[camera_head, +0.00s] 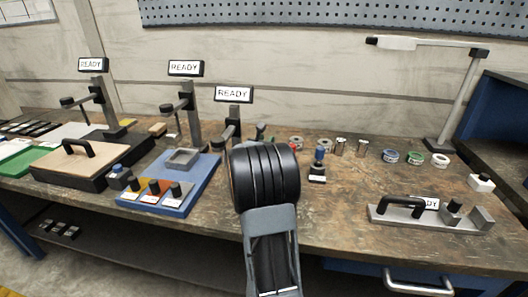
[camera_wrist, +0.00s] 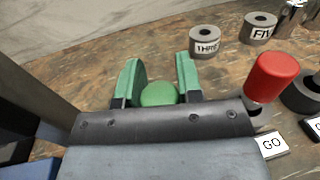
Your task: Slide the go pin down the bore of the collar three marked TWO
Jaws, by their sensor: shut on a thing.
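My gripper (camera_wrist: 161,78) has green-padded jaws closed around a round green knob (camera_wrist: 158,94), which appears to be the head of the go pin. The pin's shaft is hidden below the wrist housing. Two grey collars stand ahead in the wrist view: one reads THREE (camera_wrist: 205,42) in part, the other begins FIV (camera_wrist: 259,28). Both are upright with dark bores, apart from the jaws. I see no readable TWO marking. A GO label (camera_wrist: 271,145) lies right of the gripper, near a red-headed piece (camera_wrist: 272,77). In the head view my arm hides the gripper.
Three ring-shaped pieces, blue (camera_head: 390,157), green (camera_head: 415,159) and white (camera_head: 440,160), stand on the bench at right. A blue-knobbed piece (camera_head: 319,155) stands right of my arm. A handled metal fixture (camera_head: 400,213) lies at front right. Bare bench surrounds it.

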